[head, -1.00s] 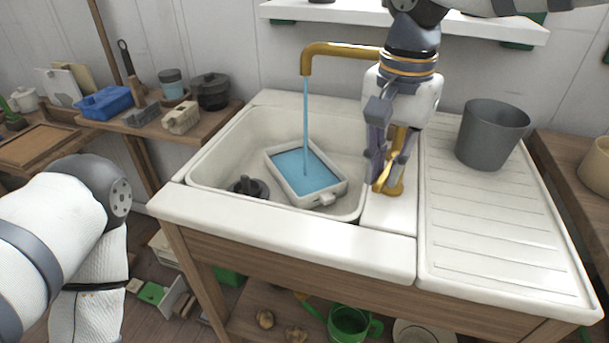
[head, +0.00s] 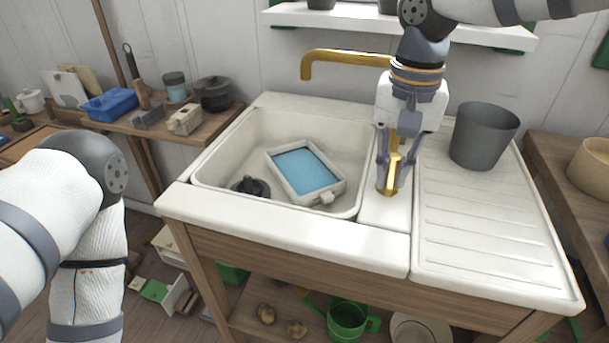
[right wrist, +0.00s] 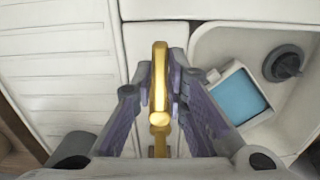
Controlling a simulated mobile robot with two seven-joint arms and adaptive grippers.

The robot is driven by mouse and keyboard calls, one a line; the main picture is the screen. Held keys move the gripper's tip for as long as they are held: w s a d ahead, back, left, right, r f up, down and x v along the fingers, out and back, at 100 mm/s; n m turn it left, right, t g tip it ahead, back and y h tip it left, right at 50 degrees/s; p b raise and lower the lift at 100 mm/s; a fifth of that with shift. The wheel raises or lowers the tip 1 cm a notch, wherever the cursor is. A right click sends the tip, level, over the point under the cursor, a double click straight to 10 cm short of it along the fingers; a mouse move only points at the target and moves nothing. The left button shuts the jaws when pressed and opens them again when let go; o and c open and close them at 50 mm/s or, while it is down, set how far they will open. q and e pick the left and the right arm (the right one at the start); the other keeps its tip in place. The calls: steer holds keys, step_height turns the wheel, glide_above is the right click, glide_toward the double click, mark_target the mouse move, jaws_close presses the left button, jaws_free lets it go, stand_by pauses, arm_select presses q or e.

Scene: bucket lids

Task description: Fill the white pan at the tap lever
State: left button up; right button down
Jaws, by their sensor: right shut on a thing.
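The white pan (head: 278,171) sits in the sink basin (head: 225,140), filled with blue water (head: 306,172); it also shows in the right wrist view (right wrist: 264,104). The brass spout (head: 340,55) reaches over the basin and no water runs from it. My right gripper (head: 389,182) is shut on the brass tap lever (head: 394,150) on the ledge right of the basin. In the right wrist view the lever (right wrist: 160,75) stands between the two fingers. My left gripper is out of view; only my left arm shows at the left.
A dark plug-like thing (head: 250,187) lies in the basin left of the pan. A grey bucket (head: 484,136) stands on the ribbed drainboard (head: 485,230). A side shelf (head: 195,128) at the left holds a blue tray (head: 110,104) and pots. The front drainboard is clear.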

steer(key=shift+f, duration=0.1)
steer(key=shift+a+m+p, duration=0.25)
steer(key=shift+m+p, duration=0.05)
steer(key=shift+m, duration=0.3)
steer(key=shift+w+a, duration=0.15)
steer(key=shift+w+a+m, duration=0.15)
steer(key=shift+a+m, duration=0.1)
steer(key=shift+m, duration=0.55)
steer(key=shift+w+a+f+m, duration=0.15)
steer(key=shift+a+m, duration=0.1)
steer(key=shift+m, duration=0.15)
steer(key=shift+s+d+n, duration=0.25)
steer(key=shift+d+n, duration=0.25)
steer(key=shift+n, duration=0.4)
steer(key=shift+s+d+n, duration=0.25)
steer(key=shift+d+n, duration=0.2)
steer(key=shift+n, duration=0.45)
steer(key=c, duration=0.8)
jaws_free()
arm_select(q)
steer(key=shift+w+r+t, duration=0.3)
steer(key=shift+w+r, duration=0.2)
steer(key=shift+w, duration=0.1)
